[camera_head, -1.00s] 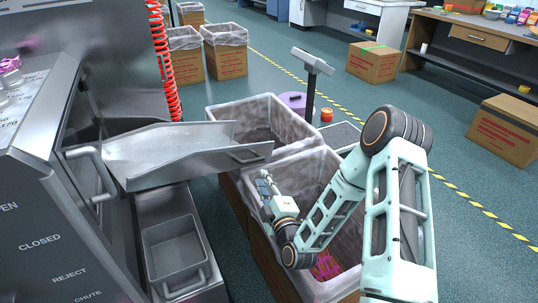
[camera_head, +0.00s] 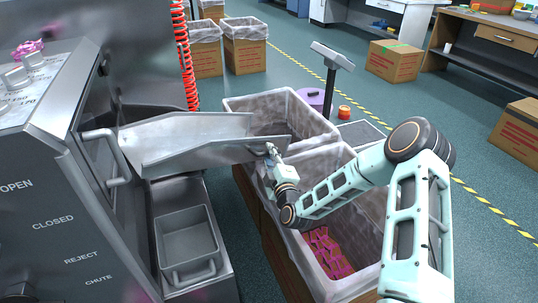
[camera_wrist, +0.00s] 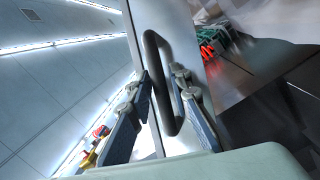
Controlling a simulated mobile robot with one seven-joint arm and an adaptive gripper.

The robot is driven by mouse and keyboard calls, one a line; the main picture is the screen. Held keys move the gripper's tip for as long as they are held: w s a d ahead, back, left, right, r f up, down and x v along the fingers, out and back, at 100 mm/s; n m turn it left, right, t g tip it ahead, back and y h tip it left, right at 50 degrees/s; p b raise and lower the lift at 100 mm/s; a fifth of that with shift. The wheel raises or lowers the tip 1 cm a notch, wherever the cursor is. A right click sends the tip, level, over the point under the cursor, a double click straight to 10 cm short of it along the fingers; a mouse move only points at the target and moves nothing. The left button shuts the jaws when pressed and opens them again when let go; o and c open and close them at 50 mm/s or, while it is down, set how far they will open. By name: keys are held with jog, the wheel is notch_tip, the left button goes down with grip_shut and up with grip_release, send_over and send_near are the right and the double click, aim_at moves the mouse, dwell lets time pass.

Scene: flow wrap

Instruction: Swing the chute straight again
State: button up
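The grey metal chute (camera_head: 185,142) runs out from the machine to the right, its open end over the adjoining rims of two lined boxes. My gripper (camera_head: 271,150) is at the chute's near side wall, close to its outer end. In the wrist view, a dark loop handle (camera_wrist: 154,52) stands on a pale metal face. My gripper's two fingers (camera_wrist: 162,92) are spread, one on each side of the handle. I cannot see clear contact with it. In the head view, my gripper hides most of the handle.
The near lined box (camera_head: 372,200) holds pink wrapped pieces (camera_head: 325,252); the far lined box (camera_head: 318,118) is behind it. A grey tray (camera_head: 187,243) sits below the chute. A red coiled hose (camera_head: 187,60) hangs behind. A scale post (camera_head: 330,85) stands beyond the boxes.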

grip_shut()
dwell(0.3)
